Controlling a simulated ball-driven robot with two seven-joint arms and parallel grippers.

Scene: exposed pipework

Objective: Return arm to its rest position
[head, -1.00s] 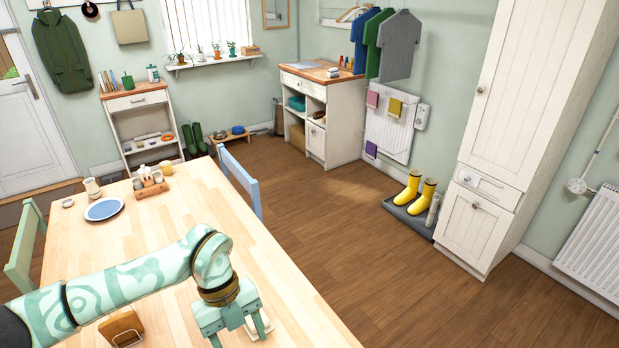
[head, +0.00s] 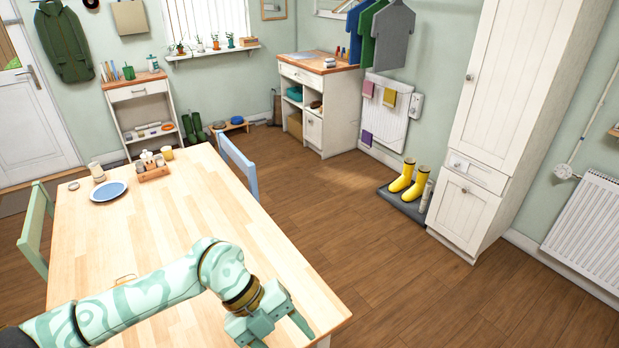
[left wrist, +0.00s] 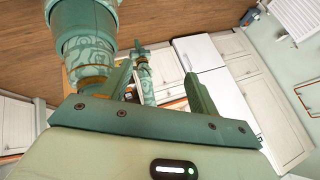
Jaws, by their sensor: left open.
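My left arm (head: 150,295) comes in from the lower left of the head view, over the wooden table (head: 190,220). My left gripper (head: 280,332) is at the bottom of the head view, above the table's near right part, pointing down and to the right. In the left wrist view its two fingers (left wrist: 160,88) stand apart with nothing held between them. Patterned mint parts of my own body show beyond them.
A blue plate (head: 108,191) and a condiment caddy (head: 152,171) stand at the table's far end. A brown holder (head: 125,278) is mostly hidden behind my arm. A blue chair (head: 238,166) and a green chair (head: 36,230) flank the table.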

